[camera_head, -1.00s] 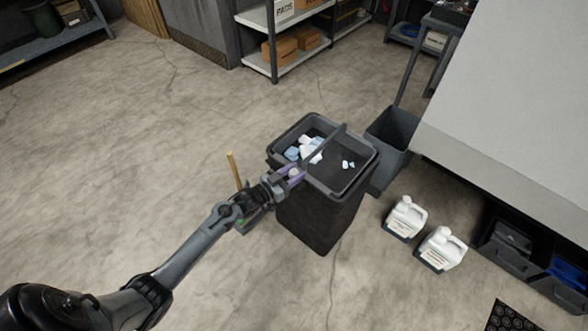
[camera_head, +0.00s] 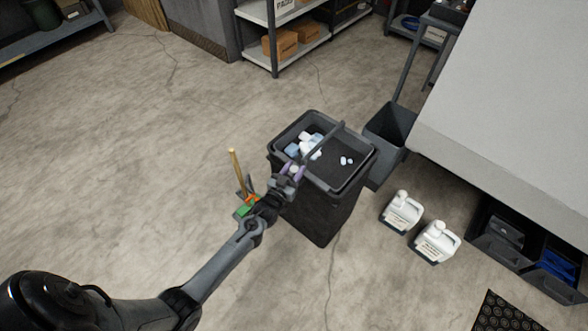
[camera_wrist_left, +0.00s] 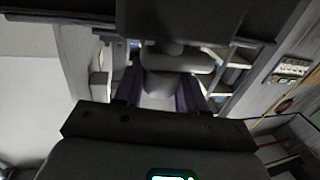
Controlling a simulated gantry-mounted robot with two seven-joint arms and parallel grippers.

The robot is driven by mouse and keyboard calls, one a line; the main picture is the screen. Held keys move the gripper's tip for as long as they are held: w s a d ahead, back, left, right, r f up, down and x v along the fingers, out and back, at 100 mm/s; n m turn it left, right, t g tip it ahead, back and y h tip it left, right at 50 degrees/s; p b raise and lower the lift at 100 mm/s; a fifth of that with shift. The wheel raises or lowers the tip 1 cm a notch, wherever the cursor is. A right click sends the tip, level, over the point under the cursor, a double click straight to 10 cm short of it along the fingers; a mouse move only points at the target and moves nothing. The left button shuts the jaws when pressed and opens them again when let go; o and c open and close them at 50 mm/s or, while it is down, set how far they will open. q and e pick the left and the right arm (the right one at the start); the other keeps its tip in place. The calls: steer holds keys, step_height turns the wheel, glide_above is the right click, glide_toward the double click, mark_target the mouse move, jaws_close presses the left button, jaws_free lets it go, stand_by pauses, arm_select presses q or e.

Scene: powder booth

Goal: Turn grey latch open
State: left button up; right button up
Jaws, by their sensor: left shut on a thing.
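A dark bin (camera_head: 325,215) with a grey rim stands upright on the floor at centre. My left gripper (camera_head: 293,171) is at the bin's near-left rim, with its purple fingers closed around a small pale grey piece, the grey latch. In the left wrist view, the pale grey latch (camera_wrist_left: 162,88) sits between the two purple fingers (camera_wrist_left: 160,92). The fingers hide much of the latch in the head view, so its exact angle is hard to tell. My right gripper is not in view.
White and pale blue scraps (camera_head: 305,146) lie in the bin, and a grey bar (camera_head: 325,144) crosses its top. A grey bucket (camera_head: 390,132) stands behind right. White jugs (camera_head: 401,212) stand to the right. A broom-like stick (camera_head: 236,172) stands behind my wrist. Floor at left is clear.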

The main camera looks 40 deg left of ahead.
arm_select(q)
steer(key=o, duration=0.9)
steer(key=shift+o, duration=0.2)
steer(key=shift+s+d, duration=0.1)
steer(key=shift+s, duration=0.35)
steer(key=s+d+p, duration=0.1)
steer(key=s+p, duration=0.2)
steer(key=s, duration=0.6)
steer(key=shift+s+d, duration=0.3)
steer(key=shift+s, duration=0.1)
